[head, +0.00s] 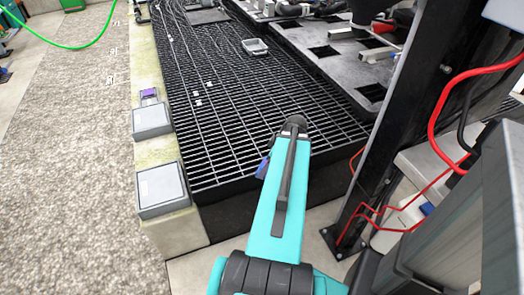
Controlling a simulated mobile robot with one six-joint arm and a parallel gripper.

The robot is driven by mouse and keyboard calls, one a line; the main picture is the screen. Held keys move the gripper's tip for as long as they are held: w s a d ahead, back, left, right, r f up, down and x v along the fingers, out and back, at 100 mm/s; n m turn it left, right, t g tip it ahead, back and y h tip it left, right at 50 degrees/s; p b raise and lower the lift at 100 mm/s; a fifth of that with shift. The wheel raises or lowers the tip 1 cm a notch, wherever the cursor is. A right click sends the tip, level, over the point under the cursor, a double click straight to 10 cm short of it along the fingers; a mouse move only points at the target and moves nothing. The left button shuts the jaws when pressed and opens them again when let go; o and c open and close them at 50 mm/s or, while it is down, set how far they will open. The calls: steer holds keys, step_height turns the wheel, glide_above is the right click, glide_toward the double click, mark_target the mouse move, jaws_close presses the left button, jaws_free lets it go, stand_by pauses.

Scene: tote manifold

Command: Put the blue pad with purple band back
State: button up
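A small blue piece (262,168) with a purplish tint shows just left of my teal arm, over the near part of the black grating. Most of it is hidden behind the arm, so I cannot tell whether it is the blue pad or whether it is held. A small purple and grey item (149,95) sits at the far side of a grey box on the pale ledge at the left. My gripper is hidden behind my arm, and its fingers do not show.
Two grey-lidded boxes, near (162,187) and far (151,120), stand on the pale ledge (152,67). Black grating (215,110) fills the middle, with a small grey tray (255,46) on it. A dark post (402,120) and red cables (437,112) stand close on the right.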

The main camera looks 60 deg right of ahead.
steer(key=shift+w+d+f+b, duration=0.2)
steer(key=shift+w+d+b, duration=0.15)
steer(key=shift+b, duration=1)
steer(key=shift+w+d+f+p, duration=0.1)
steer(key=shift+w+d+f, duration=0.05)
steer(key=shift+w+d, duration=1.45)
steer(key=shift+w+d+f+p, duration=0.1)
steer(key=shift+w+d+f, duration=0.05)
steer(key=shift+w+d, duration=1.35)
steer(key=shift+w+d+f+p, duration=0.15)
steer(key=shift+w+d, duration=1.05)
steer(key=shift+d, duration=0.75)
steer(key=shift+f, duration=1.75)
steer(key=shift+f, duration=0.15)
steer(key=o, duration=0.9)
steer(key=v, duration=1.2)
steer(key=shift+a, duration=0.1)
